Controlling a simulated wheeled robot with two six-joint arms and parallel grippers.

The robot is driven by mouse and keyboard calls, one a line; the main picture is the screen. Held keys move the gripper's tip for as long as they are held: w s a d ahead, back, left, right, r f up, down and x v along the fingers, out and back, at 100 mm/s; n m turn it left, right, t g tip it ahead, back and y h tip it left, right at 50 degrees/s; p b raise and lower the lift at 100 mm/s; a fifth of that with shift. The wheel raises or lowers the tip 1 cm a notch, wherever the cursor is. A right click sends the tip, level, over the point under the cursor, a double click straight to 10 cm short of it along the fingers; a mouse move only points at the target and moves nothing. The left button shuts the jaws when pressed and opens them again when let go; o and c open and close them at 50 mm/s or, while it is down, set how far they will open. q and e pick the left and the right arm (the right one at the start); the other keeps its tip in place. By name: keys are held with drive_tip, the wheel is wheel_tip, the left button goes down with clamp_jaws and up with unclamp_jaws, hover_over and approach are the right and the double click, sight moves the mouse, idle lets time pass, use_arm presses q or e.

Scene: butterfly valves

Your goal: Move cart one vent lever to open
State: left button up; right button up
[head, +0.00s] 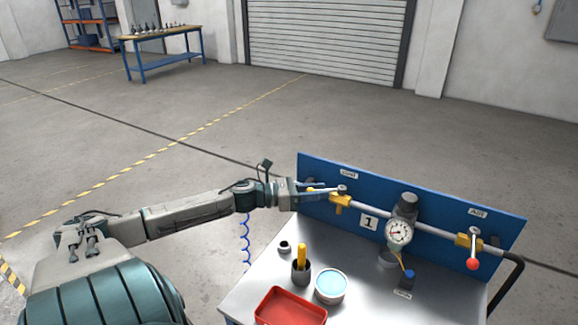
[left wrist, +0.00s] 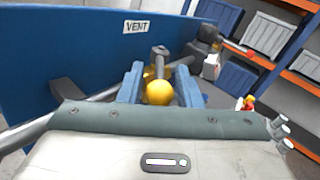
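The vent valve (head: 340,201) has a yellow body on the pipe at the left of cart one's blue panel (head: 440,218). Its lever (head: 327,190) points left, roughly along the pipe, and ends in a yellow knob. The knob (left wrist: 158,93) shows large in the left wrist view, below the VENT label (left wrist: 136,27). My left gripper (head: 307,191) is at the lever's end. Its two fingers (left wrist: 160,82) lie close on both sides of the knob and look shut on it; fine contact is hard to see. My right gripper is not in view.
A gauge (head: 398,232) sits mid-pipe; the AIR valve (head: 468,240) with a red-knobbed lever is at right. A red tray (head: 291,308), a cup with a yellow handle (head: 301,270) and a round tin (head: 331,286) stand on the cart top. Open floor lies behind.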

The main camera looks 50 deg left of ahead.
use_arm(q)
drive_tip(key=shift+p+v, duration=0.3)
drive_tip(key=shift+v, duration=0.5)
drive_tip(key=p+v, duration=0.6)
drive_tip(key=v, duration=0.2)
